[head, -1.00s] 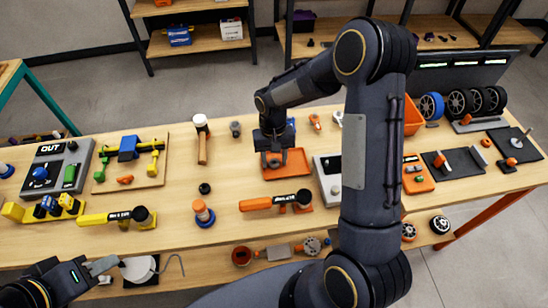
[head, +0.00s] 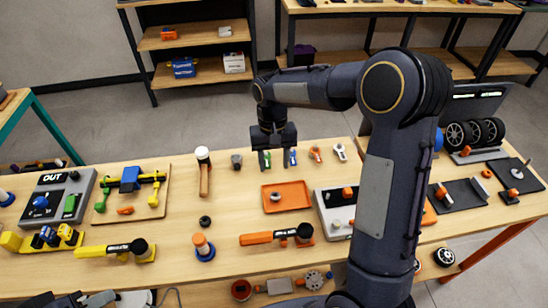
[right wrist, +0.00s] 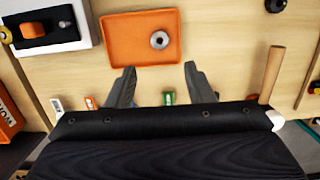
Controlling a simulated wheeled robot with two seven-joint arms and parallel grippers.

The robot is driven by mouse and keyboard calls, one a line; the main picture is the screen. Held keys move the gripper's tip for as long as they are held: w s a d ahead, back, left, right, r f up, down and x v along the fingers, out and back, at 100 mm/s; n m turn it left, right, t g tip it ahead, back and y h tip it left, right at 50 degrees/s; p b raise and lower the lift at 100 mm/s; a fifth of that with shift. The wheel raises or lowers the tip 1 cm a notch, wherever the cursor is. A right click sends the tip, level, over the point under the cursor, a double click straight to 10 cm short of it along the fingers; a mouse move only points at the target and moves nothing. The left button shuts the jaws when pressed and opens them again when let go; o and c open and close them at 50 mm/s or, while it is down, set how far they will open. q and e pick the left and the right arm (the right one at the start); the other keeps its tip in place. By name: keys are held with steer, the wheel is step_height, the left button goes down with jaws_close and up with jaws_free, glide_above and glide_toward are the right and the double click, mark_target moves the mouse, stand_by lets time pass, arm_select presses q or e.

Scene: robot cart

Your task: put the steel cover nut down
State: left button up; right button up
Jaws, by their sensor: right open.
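The steel cover nut (head: 275,196) is a small grey ring lying in the shallow orange tray (head: 300,203). It also shows in the right wrist view (right wrist: 159,40), flat on the bare tray floor, right of the tray's middle. My right gripper (head: 277,160) is open and empty, raised beyond the tray's far edge. In the right wrist view its two fingers (right wrist: 158,72) are spread wide, apart from the nut and tray. My left gripper (head: 95,300) shows only in part at the bottom left edge; its jaws cannot be made out.
Bare wood surrounds the tray's left side.

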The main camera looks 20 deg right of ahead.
steer(key=s+d+r+t+y, duration=0.2)
steer(key=s+r+t, duration=0.1)
steer(key=s+r, duration=0.65)
steer(key=s+a+f+n+t+y, duration=0.1)
steer(key=s+a+t, duration=0.2)
steer(key=s, duration=1.1)
steer(key=shift+t, duration=0.6)
steer(key=shift+s+d, duration=0.1)
steer(key=shift+s, duration=0.1)
